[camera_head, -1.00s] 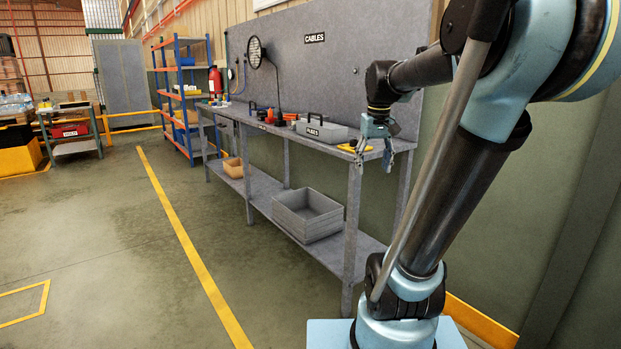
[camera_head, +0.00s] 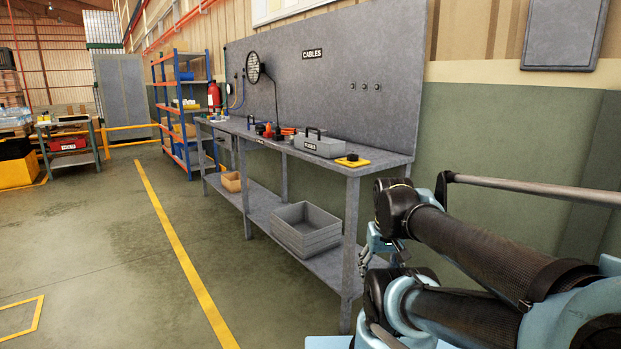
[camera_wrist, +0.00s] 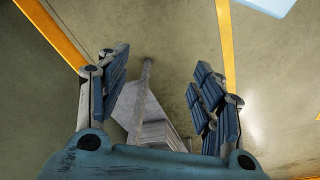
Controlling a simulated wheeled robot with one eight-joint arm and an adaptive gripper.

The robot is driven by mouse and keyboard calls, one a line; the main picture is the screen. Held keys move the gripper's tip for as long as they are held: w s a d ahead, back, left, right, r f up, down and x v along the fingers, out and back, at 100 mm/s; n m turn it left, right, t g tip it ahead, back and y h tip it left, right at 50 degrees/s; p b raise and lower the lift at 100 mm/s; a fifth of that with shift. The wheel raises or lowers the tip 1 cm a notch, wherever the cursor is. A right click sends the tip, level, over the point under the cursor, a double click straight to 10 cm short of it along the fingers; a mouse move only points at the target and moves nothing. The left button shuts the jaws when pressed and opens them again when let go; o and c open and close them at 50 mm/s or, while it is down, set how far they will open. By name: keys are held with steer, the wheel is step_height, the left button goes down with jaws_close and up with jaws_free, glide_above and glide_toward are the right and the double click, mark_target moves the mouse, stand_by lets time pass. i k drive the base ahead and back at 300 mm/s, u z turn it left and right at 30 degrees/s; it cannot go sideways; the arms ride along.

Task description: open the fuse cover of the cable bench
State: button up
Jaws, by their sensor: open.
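The cable bench (camera_head: 372,167) is a grey workbench with a tall back panel marked CABLES. On its top stands a grey box with a black handle and a label that seems to read FUSES (camera_head: 318,145); its lid looks shut. My gripper (camera_head: 378,262) hangs low in front of the near end of the bench, below the top, partly hidden by my arm. In the wrist view my gripper (camera_wrist: 165,95) is open and empty, pointing down past the bench's lower parts toward the floor.
A yellow pad with a black knob (camera_head: 352,160) lies at the near end of the top. A grey open crate (camera_head: 305,230) and a small orange bin (camera_head: 231,182) sit on the lower shelf. The floor left of the bench is clear.

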mark_target(327, 147)
steer(key=k, duration=0.65)
steer(key=u, duration=0.6)
steer(key=i, duration=1.8)
steer(key=z, duration=0.6)
